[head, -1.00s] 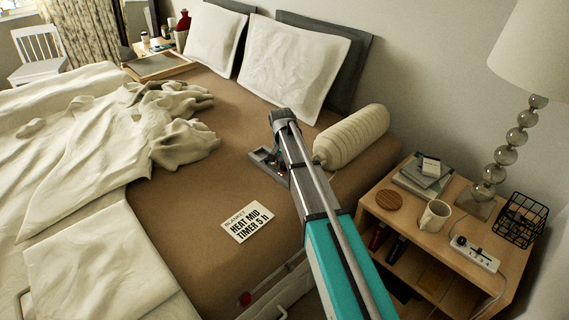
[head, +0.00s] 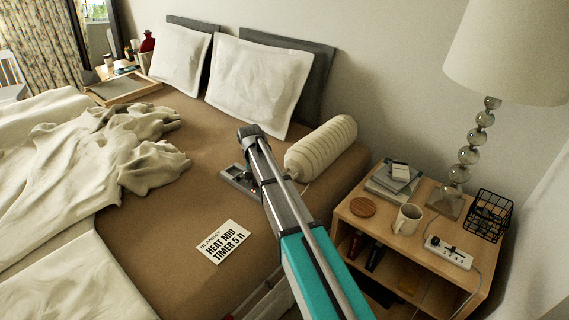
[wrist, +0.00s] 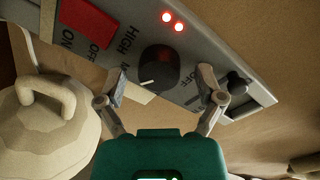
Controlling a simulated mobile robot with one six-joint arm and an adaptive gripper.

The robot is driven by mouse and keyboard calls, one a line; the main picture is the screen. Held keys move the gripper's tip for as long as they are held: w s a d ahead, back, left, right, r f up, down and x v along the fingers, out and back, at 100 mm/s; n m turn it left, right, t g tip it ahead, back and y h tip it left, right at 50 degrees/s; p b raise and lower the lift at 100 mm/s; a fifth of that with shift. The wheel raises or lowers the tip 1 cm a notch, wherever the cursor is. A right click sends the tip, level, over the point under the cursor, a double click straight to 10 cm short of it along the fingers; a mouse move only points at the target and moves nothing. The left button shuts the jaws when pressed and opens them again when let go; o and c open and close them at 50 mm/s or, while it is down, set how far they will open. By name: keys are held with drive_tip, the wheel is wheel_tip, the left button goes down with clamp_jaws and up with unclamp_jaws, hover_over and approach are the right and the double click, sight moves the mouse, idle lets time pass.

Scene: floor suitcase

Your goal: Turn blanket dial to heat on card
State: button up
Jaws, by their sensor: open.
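The card (head: 223,242) lies on the brown bed sheet and reads "BLANKET HEAT MID TIMER 5 h". The grey blanket control (head: 234,177) lies on the bed, partly behind my arm. In the wrist view, its dark round dial (wrist: 159,68) has a white pointer aimed down and left. "HIGH" and a label starting with "M" show left of the dial; my left finger partly covers that side, so the exact setting is unclear. My gripper (wrist: 160,88) is open, its fingertips either side of the dial; contact is not visible.
The control also has a red switch (wrist: 87,22), two lit red lights (wrist: 173,22) and a smaller dark knob (wrist: 236,84) near my right finger. The nightstand (head: 385,225) stands right of the bed.

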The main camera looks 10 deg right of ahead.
drive_tip(key=n, duration=1)
drive_tip(key=shift+s+n+t, duration=0.1)
drive_tip(key=shift+n+t, duration=0.2)
drive_tip(key=n, duration=1)
drive_tip(key=shift+y, duration=0.3)
drive_tip(key=shift+r+n, duration=0.2)
drive_tip(key=shift+n, duration=0.3)
wheel_tip(320, 180, up, 14)
drive_tip(key=p, duration=1.4)
drive_tip(key=s+d+r+m+p, duration=0.1)
drive_tip(key=s+r+m+p, duration=0.1)
drive_tip(key=s+m, duration=0.2)
drive_tip(key=s+d+r+m+p, duration=0.2)
drive_tip(key=s+m, duration=0.3)
drive_tip(key=s, duration=0.5)
drive_tip(key=s+d+r+m+p, duration=0.2)
drive_tip(key=s+r+m+p, duration=0.2)
drive_tip(key=s, duration=0.3)
drive_tip(key=shift+d+m, duration=0.25)
drive_tip(key=shift+m, duration=0.35)
